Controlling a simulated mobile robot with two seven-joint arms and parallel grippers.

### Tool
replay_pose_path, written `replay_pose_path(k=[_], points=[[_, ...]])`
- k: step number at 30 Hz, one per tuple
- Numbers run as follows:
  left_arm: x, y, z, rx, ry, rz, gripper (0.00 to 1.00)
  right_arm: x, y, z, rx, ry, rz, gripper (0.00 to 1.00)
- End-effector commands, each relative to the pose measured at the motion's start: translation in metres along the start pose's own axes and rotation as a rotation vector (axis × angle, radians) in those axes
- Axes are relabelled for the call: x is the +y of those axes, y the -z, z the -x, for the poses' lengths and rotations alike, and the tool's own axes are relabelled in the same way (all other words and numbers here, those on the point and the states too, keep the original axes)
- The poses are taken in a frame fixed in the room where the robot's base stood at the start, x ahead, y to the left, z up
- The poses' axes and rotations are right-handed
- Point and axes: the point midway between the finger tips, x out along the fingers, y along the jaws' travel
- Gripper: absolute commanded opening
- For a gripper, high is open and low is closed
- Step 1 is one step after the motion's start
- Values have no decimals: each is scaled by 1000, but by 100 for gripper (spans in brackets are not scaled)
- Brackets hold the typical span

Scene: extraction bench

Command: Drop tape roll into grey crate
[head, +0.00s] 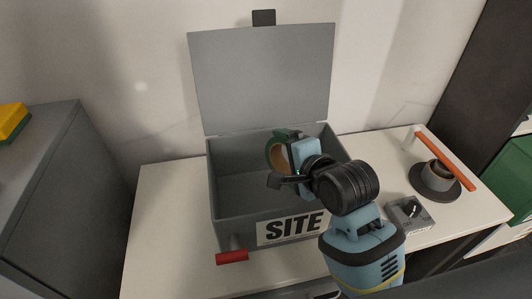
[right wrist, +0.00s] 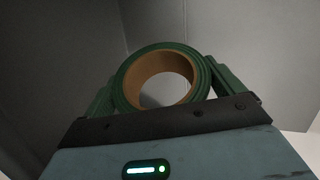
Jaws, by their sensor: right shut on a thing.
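The tape roll is green with a brown core; in the head view the tape roll (head: 276,152) is over the opening of the grey crate (head: 232,225). It also shows in the right wrist view (right wrist: 122,82), between the fingers. My right gripper (head: 287,148) is shut on the tape roll, inside the crate's outline. The crate has its lid up at the back and a SITE label on its front. Part of the tape roll is hidden behind my gripper in the head view. My left gripper is not in view.
A red cylinder (head: 232,257) sticks out at the crate's front. To the right are a small grey box (head: 408,213), a dark round base with a cup (head: 436,180) and an orange bar (head: 446,159). A grey cabinet (head: 45,190) stands left. White table is bare left of the crate.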

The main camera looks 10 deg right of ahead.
Motion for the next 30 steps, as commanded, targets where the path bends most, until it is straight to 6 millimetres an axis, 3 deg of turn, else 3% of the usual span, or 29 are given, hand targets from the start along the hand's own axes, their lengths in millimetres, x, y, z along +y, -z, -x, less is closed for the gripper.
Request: replay_pose_path(k=[7,8,9,19,30], points=[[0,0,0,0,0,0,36,0,0,0,0,2,0,69],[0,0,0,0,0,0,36,0,0,0,0,2,0,97],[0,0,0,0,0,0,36,0,0,0,0,2,0,100],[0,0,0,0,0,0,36,-6,0,3,0,3,0,100],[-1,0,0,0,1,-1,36,-55,1,28,4,1,-1,100]])
